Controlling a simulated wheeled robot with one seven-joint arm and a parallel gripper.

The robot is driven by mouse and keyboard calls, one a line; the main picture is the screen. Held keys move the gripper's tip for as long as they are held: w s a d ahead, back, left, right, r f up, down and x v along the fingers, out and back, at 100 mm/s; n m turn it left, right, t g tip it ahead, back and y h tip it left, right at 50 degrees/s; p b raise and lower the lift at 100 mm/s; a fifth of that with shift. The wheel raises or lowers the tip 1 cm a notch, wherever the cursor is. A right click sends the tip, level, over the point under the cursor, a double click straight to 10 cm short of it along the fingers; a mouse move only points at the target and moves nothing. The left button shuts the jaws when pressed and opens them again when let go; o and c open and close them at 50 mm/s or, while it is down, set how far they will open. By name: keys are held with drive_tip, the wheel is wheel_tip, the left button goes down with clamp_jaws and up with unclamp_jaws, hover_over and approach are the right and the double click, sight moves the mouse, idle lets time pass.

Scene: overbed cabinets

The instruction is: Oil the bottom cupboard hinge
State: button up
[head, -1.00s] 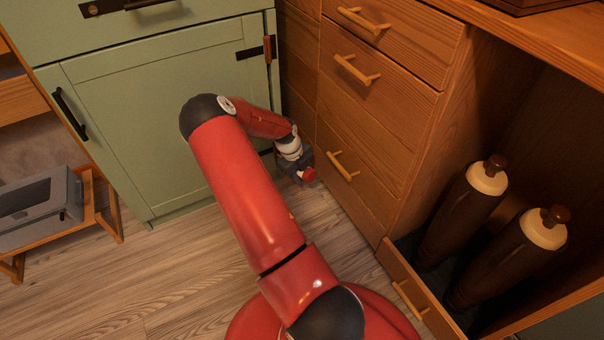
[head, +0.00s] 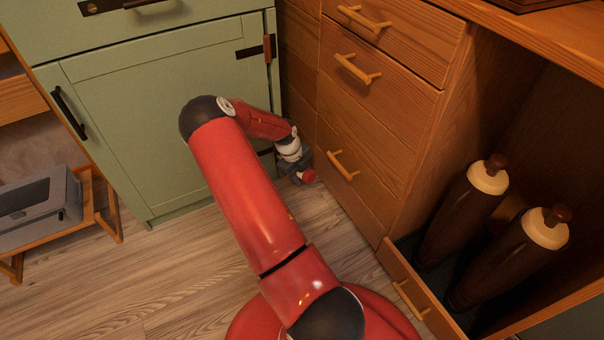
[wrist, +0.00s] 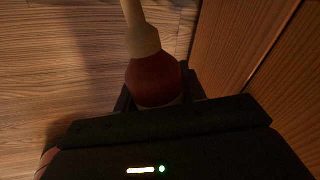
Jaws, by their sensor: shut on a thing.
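The green cupboard door (head: 165,125) is shut, with a dark handle on its left. Its upper hinge (head: 250,52) shows at the top right edge. The bottom hinge (head: 266,152) shows only as a small dark piece, mostly hidden behind my arm. My gripper (head: 303,172) is low beside the door's lower right edge, near the wooden drawers. It is shut on a red oil bottle (wrist: 154,80) with a pale nozzle, which points toward the top of the wrist view. I cannot tell whether the nozzle touches the hinge.
Wooden drawers (head: 365,130) with bar handles stand close on the right of my gripper. Two dark bottles with cream collars (head: 489,177) stand in an open compartment at right. A grey box (head: 40,205) sits on a low wooden stand at left. The floor before the cupboard is clear.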

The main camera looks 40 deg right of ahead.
drive_tip(key=shift+f, duration=0.3)
drive_tip(key=shift+r+p, duration=0.55)
drive_tip(key=shift+r, duration=0.5)
drive_tip(key=shift+r, duration=0.1)
drive_tip(key=shift+w, duration=0.1)
drive_tip(key=shift+f+b, duration=0.6)
drive_tip(key=shift+f, duration=0.35)
drive_tip(key=shift+f, duration=0.25)
drive_tip(key=shift+r, duration=0.1)
drive_tip(key=shift+r+p, duration=1.65)
drive_tip(key=shift+r, duration=1.05)
